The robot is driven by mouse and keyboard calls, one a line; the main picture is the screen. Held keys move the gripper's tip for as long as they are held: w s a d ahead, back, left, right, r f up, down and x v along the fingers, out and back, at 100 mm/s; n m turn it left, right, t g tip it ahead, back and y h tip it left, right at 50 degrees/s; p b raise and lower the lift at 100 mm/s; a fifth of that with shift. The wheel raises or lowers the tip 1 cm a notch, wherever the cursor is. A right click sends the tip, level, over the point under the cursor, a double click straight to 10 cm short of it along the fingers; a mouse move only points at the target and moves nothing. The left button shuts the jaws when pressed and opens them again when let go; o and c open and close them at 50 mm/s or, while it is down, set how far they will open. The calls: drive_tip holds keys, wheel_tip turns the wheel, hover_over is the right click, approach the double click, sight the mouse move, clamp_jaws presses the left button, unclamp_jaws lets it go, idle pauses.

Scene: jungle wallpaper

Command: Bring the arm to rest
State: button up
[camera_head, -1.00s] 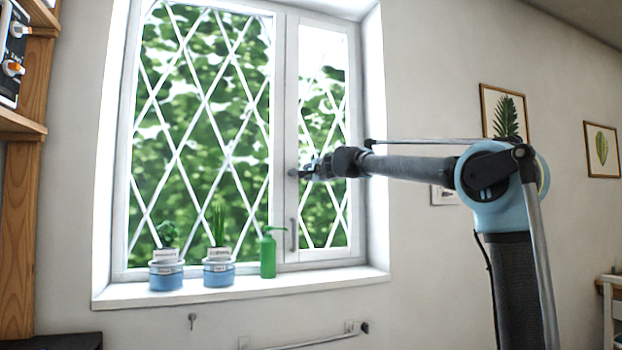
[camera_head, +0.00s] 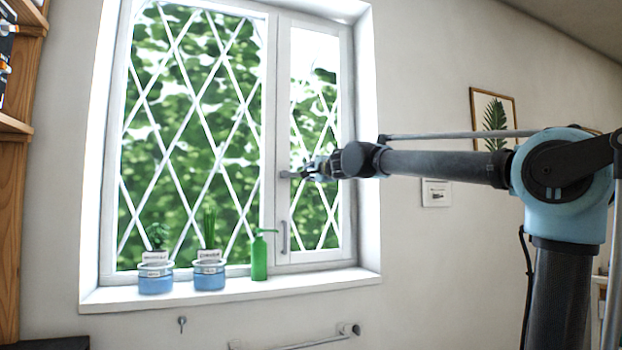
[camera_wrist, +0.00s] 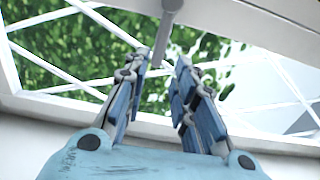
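My arm reaches in from the right in the head view. My gripper (camera_head: 298,174) is in front of the window (camera_head: 284,110), at the edge of its narrow right pane. In the wrist view its two blue-padded fingers (camera_wrist: 161,68) stand apart with an empty gap between them. A grey handle-like part (camera_wrist: 169,12) shows beyond the fingertips, and whether they touch it cannot be told. A lower window handle (camera_head: 284,237) hangs on the frame below my gripper in the head view.
A wooden shelf (camera_head: 12,200) is at the left. A rail (camera_head: 310,342) is on the wall below. The wall right of the window holds framed pictures (camera_head: 493,120).

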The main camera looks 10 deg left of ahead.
drive_tip(key=shift+s+d, duration=0.1)
drive_tip(key=shift+d, duration=0.05)
idle(0.4)
drive_tip(key=w+d+f+m+t+h, duration=0.1)
drive_tip(key=d+f+m+h, duration=0.3)
drive_tip(key=d+m, duration=0.5)
drive_tip(key=w+d+f+m+t+h, duration=0.1)
drive_tip(key=d+f+m+h, duration=0.3)
drive_tip(key=d+m, duration=0.6)
drive_tip(key=s+d+f+m+g+h, duration=0.2)
drive_tip(key=s+d+f+m, duration=0.2)
drive_tip(key=d+f+m, duration=0.35)
drive_tip(key=s+d+f+m+g+h, duration=0.2)
drive_tip(key=s+d+f+m, duration=0.3)
drive_tip(key=d+f, duration=0.4)
drive_tip(key=s+d+f+m+g+h, duration=0.2)
drive_tip(key=s+d+f+m, duration=0.1)
drive_tip(key=d+f+m, duration=0.55)
drive_tip(key=s+d+f+m+g+y, duration=0.2)
drive_tip(key=s+f+m+g, duration=0.6)
drive_tip(key=s+f+m, duration=1.3)
drive_tip(key=s+f+y, duration=0.1)
drive_tip(key=s+f, duration=0.5)
drive_tip(key=f, duration=0.2)
drive_tip(key=shift+s+d+f+g, duration=0.25)
drive_tip(key=shift+g, duration=0.05)
